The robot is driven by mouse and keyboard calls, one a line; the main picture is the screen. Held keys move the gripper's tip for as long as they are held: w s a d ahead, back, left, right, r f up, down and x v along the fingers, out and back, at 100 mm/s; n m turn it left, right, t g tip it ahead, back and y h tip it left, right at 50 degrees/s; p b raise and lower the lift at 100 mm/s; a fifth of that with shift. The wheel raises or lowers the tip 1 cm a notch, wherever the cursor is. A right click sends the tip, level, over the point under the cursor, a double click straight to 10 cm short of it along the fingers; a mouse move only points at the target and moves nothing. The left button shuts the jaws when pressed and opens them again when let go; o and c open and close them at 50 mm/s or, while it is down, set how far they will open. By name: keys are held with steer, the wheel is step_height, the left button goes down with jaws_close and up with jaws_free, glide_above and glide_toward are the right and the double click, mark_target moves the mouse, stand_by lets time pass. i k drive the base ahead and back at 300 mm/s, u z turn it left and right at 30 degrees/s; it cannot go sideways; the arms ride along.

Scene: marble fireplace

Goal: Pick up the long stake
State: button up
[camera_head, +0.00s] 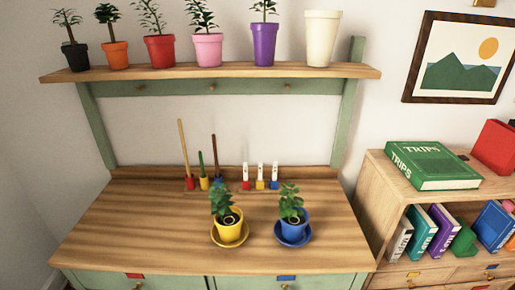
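Three stakes stand upright at the back of the wooden bench, left of its middle. The longest is a tan stake (182,148) in a red holder (190,183). A short green stake (201,164) is in a yellow holder (204,184). A dark brown stake (214,156) of middle length is in a blue holder (217,182). My gripper is not in view.
A yellow pot (229,232) and a blue pot (293,226) with plants stand on saucers in front. White labels (260,171) in coloured holders stand right of the stakes. A shelf (220,71) with several pots overhangs the back. The bench's left side (125,225) is clear.

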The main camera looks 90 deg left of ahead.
mark_target(179, 120)
steer(key=z, duration=0.4)
steer(key=i, duration=0.3)
steer(key=u, duration=3.75)
steer(key=i, duration=1)
steer(key=z, duration=0.15)
steer(key=k, duration=0.8)
steer(key=u, duration=0.05)
